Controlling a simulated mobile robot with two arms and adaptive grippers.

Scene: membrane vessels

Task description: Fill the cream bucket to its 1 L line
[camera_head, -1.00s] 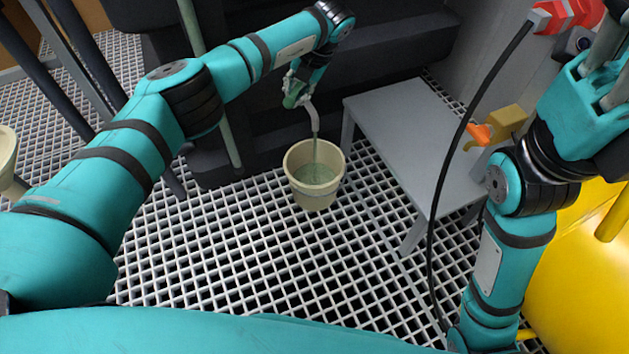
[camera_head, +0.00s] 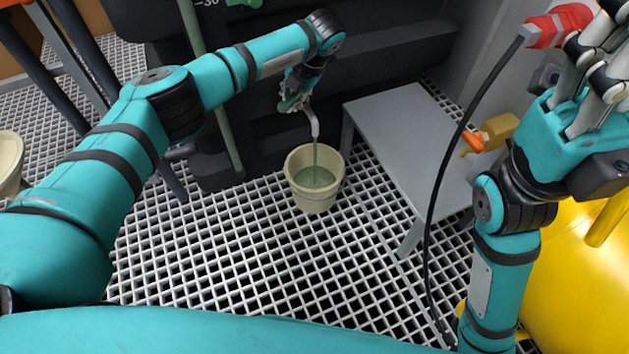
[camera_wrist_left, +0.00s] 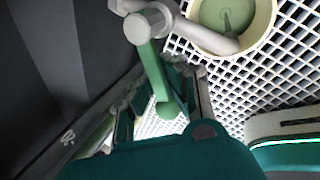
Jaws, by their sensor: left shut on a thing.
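The cream bucket (camera_head: 316,201) stands upright on the grating below a grey tap spout (camera_head: 313,122). A thin stream of greenish liquid (camera_head: 315,176) runs from the spout into it, and liquid covers its bottom. I cannot make out a 1 L line. My left gripper (camera_head: 292,101) is at the tap, shut on its green lever (camera_wrist_left: 150,62). In the left wrist view the spout (camera_wrist_left: 208,38) reaches over the bucket (camera_wrist_left: 262,22). My right gripper (camera_head: 604,72) is raised at the upper right, away from the bucket; its fingertips are partly cut off.
A grey low table (camera_head: 405,140) stands right of the bucket. A black hose (camera_head: 446,185) hangs from a red fitting (camera_head: 556,24). A yellow vessel (camera_head: 570,275) is at the lower right. Another cream container (camera_head: 8,165) shows at the left edge. The grating (camera_head: 260,255) before the bucket is clear.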

